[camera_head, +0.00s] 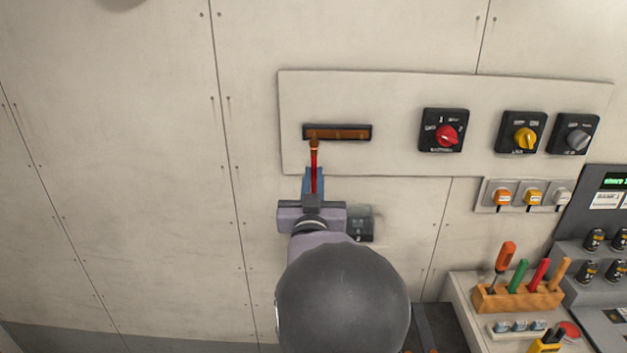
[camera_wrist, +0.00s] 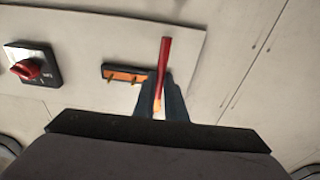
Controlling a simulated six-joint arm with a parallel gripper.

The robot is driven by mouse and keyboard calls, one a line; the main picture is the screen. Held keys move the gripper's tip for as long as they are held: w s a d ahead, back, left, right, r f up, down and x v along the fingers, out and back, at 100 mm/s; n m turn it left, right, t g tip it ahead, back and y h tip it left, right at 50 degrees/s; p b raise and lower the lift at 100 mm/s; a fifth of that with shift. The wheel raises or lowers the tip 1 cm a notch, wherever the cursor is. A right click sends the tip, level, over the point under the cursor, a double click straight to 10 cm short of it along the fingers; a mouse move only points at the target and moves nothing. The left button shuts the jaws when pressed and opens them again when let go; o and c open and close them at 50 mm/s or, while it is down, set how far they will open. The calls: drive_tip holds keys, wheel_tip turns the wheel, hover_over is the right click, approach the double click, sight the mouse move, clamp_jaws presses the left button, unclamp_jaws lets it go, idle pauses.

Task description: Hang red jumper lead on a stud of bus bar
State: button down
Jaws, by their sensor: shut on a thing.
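The red jumper lead (camera_head: 314,174) is held upright in my gripper (camera_head: 314,183). A copper-coloured end sits at its top, level with the lower left edge of the bus bar (camera_head: 345,134). I cannot tell whether it touches the bar. The bus bar is a copper strip in a black frame on the pale wall panel. In the wrist view, my gripper (camera_wrist: 160,97) is shut on the red lead (camera_wrist: 163,62), with the bus bar (camera_wrist: 113,73) to the left. Small studs show on the bar there, but some are hard to make out.
To the right on the panel are a red-knob switch (camera_head: 445,132), a yellow-knob switch (camera_head: 524,137) and a grey-knob switch (camera_head: 575,134). A wooden tool rack (camera_head: 510,299) and a battery holder (camera_head: 600,255) stand lower right. The wall left of the panel is clear.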

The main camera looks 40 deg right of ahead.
drive_tip(key=shift+w+d+f, duration=0.2)
drive_tip(key=shift+w+d, duration=0.95)
drive_tip(key=shift+w+d+f, duration=0.2)
drive_tip(key=shift+w+d, duration=0.9)
drive_tip(key=shift+w+d+b, duration=0.1)
drive_tip(key=shift+b, duration=0.2)
drive_tip(key=c, duration=1.7)
unclamp_jaws()
drive_tip(key=shift+b+v, duration=1.75)
drive_tip(key=shift+v, duration=1.95)
